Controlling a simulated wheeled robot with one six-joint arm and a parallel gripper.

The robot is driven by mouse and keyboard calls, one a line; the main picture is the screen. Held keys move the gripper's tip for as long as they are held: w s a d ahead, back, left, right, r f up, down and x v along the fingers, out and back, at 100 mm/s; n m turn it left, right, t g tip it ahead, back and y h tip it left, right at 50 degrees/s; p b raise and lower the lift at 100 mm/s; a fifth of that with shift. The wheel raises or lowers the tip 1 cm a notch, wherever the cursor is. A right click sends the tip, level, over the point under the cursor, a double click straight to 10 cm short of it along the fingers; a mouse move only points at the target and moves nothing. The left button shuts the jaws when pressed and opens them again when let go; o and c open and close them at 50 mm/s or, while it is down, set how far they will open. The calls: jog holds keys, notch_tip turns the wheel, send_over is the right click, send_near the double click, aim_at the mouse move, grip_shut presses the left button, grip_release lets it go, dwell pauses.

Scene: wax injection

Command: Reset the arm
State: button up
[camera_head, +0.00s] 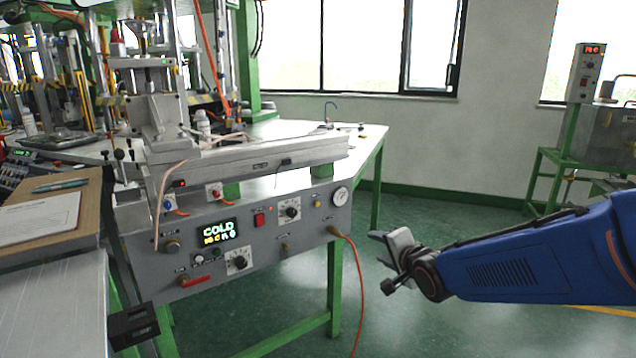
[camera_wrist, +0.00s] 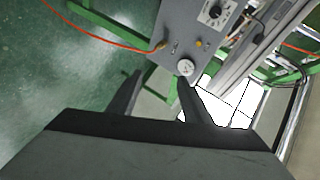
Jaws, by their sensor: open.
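My blue arm reaches in from the right edge of the head view, with my gripper (camera_head: 385,262) at its left end, above the green floor. The gripper is right of the wax injection machine (camera_head: 290,240) and apart from it. In the wrist view, the two dark fingers of my gripper (camera_wrist: 160,92) stand spread with nothing between them. The grey machine panel (camera_wrist: 190,40) shows past the fingertips, tilted, with a round gauge near the right finger.
An orange cable (camera_head: 358,290) hangs from the panel to the floor, left of my gripper. A clipboard (camera_head: 40,218) lies on the bench at the left. A control box (camera_head: 587,72) on a green stand is at the back right.

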jog(key=s+d+n+g+h, duration=0.3)
jog(key=s+d+n, duration=0.2)
jog(key=s+d, duration=0.6)
jog(key=s+f+n+g, duration=0.1)
jog(key=s+n+g, duration=0.1)
jog(key=s, duration=0.9)
jog(key=s+d+f+n+g, duration=0.1)
jog(key=s+f+n+g, duration=0.1)
jog(key=s, duration=0.8)
jog(key=shift+s+d+n+g+h, duration=0.35)
jog(key=shift+n+g, duration=0.25)
jog(key=shift+n, duration=0.6)
